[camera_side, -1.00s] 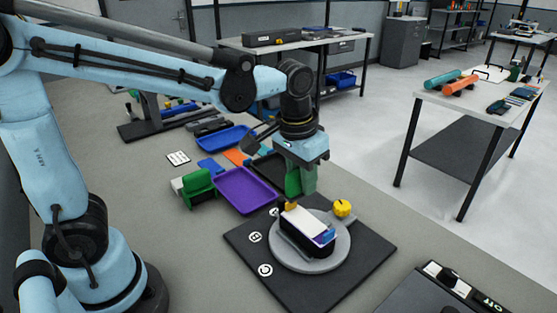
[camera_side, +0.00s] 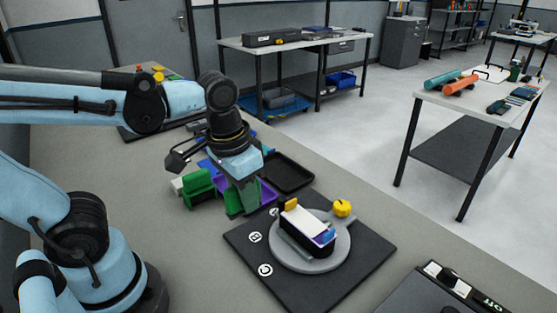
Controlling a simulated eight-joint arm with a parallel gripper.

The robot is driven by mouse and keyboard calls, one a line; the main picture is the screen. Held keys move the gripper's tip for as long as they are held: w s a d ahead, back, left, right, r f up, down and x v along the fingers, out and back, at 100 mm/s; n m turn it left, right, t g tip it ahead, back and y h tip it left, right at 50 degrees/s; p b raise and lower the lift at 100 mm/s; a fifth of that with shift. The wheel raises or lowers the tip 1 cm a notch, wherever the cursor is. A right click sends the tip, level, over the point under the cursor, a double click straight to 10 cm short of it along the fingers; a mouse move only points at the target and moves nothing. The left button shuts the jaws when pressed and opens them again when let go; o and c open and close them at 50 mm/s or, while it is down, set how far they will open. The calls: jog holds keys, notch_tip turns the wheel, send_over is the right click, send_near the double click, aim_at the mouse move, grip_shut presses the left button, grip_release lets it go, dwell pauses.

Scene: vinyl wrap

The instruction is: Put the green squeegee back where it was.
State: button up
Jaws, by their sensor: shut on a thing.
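My gripper (camera_side: 241,185) is shut on the green squeegee (camera_side: 238,204) and points downward, left of the grey turntable. The squeegee hangs below the jaws, over or in front of the purple tray; I cannot tell whether it touches anything. A green block-shaped holder (camera_side: 198,188) stands just to its left, apart from it in the picture. The purple tray (camera_side: 269,191) is mostly hidden behind my gripper.
A black box-like piece with a white top (camera_side: 305,221) lies on the round turntable (camera_side: 325,257) on a black mat (camera_side: 350,273). A yellow knob (camera_side: 342,208) stands at the turntable's edge. A black tray (camera_side: 290,176) lies behind. Bare table (camera_side: 190,250) lies left of the mat.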

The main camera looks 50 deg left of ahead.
aim_at(229, 202)
jog(key=shift+s+a+f, duration=0.2)
jog(key=shift+s+f, duration=0.05)
jog(key=shift+s, duration=0.4)
jog(key=shift+s+a+f, duration=0.15)
jog(key=shift+s+f, duration=0.1)
jog(key=shift+s, duration=0.35)
jog(key=shift+a+f, duration=0.15)
jog(key=a+f, duration=0.2)
jog(key=a, duration=0.1)
jog(key=w+a+f, duration=0.1)
jog(key=a+f, duration=0.1)
jog(key=a, duration=0.2)
jog(key=w+a+f, duration=0.1)
jog(key=a+f, duration=0.1)
jog(key=a, duration=0.2)
jog(key=shift+f, duration=2.4)
jog(key=shift+f, duration=0.1)
jog(key=o, duration=0.5)
jog(key=shift+f, duration=0.1)
jog(key=o, duration=0.4)
jog(key=shift+o, duration=0.2)
